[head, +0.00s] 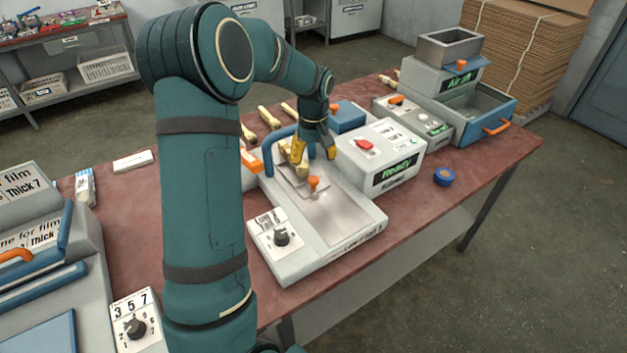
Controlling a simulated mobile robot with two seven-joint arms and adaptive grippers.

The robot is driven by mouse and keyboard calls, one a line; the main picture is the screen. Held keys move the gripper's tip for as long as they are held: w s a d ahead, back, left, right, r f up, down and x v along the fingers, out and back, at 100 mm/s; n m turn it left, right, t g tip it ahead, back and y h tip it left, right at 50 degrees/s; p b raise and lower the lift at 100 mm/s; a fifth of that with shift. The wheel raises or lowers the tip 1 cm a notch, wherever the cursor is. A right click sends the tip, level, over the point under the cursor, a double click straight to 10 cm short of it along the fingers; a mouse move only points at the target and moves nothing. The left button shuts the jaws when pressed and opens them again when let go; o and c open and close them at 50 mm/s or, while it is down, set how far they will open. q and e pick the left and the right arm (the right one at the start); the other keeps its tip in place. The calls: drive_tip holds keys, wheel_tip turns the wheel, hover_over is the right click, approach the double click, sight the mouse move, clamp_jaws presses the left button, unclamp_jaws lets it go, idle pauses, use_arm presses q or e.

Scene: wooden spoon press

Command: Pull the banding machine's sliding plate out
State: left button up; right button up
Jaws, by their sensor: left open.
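The banding machine (350,222) is the grey unit in the middle of the table, with a bare metal top and a dial (281,237) at its front left corner. A small metal sliding plate (295,184) with an orange knob (314,183) lies towards its back, under the blue frame (270,146). Pale wooden pieces (291,160) lie on it, partly hidden by the fingers. My left gripper (314,150) is open, with yellow fingertips, over the back of the machine, behind the orange knob. I cannot tell whether it touches the wooden pieces. My right gripper is out of view.
A white box with a green "Ready" display (399,168) stands right of the plate area. A blue tape roll (444,177) lies on the red table (480,172). Film machines (40,245) stand at the left. A machine with a blue drawer (487,113) stands at the back right.

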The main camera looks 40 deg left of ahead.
sight(314, 178)
use_arm(q)
wheel_tip(314, 178, down, 8)
drive_tip(key=shift+f+b, duration=0.25)
drive_tip(key=shift+b, duration=0.55)
clamp_jaws()
